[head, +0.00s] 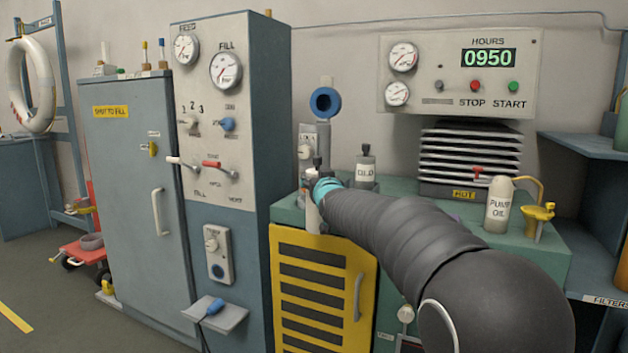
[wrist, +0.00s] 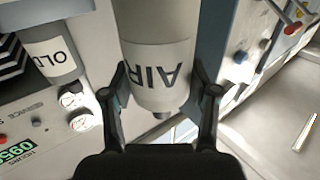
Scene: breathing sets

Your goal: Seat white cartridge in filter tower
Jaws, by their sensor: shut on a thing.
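My gripper (wrist: 160,105) is shut on a white cartridge (wrist: 157,65) marked AIR, which fills the space between the two fingers in the wrist view. In the head view my gripper (head: 318,182) is at the left end of the green bench, mostly hidden by my arm. A small white part of the cartridge (head: 313,216) shows below it. A grey upright unit (head: 318,135) with a blue ring (head: 325,102) above stands just behind. I cannot tell for sure whether this is the filter tower, or whether the cartridge touches it.
A grey cartridge marked OLD (head: 365,170) stands on the bench right of my gripper; it also shows in the wrist view (wrist: 50,55). A pump oil bottle (head: 498,205) and yellow funnel (head: 538,218) stand farther right. The tall fill panel (head: 225,110) rises close on the left.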

